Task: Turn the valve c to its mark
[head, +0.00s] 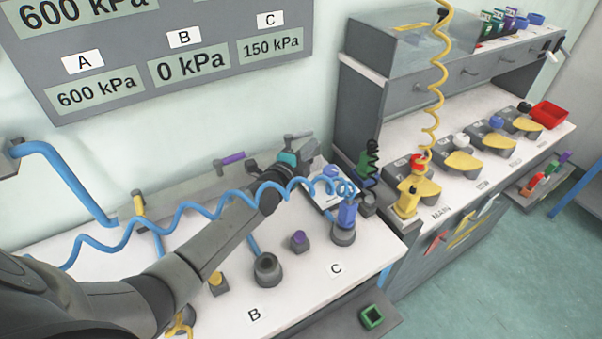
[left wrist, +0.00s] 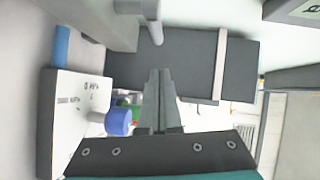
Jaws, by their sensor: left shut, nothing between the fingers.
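A grey lever handle (head: 298,135), the rightmost of the handles along the back of the white bench, appears to be valve c; no mark on it can be made out. In the left wrist view a grey handle (left wrist: 152,22) shows at the top, beyond the fingertips. My left gripper (head: 312,146) is just in front of the lever in the head view, and I cannot tell whether they touch. Its fingers (left wrist: 155,75) are shut and empty. The wall display for C (head: 270,46) reads 150 kPa. My right gripper is in neither view.
A white box with a blue knob (left wrist: 118,122) is close beside the fingers. A blue coiled hose (head: 205,202) crosses my left arm. A yellow handle (head: 139,205) and a purple handle (head: 230,159) lie further left. A blue tool (head: 347,213) stands in a grey holder.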

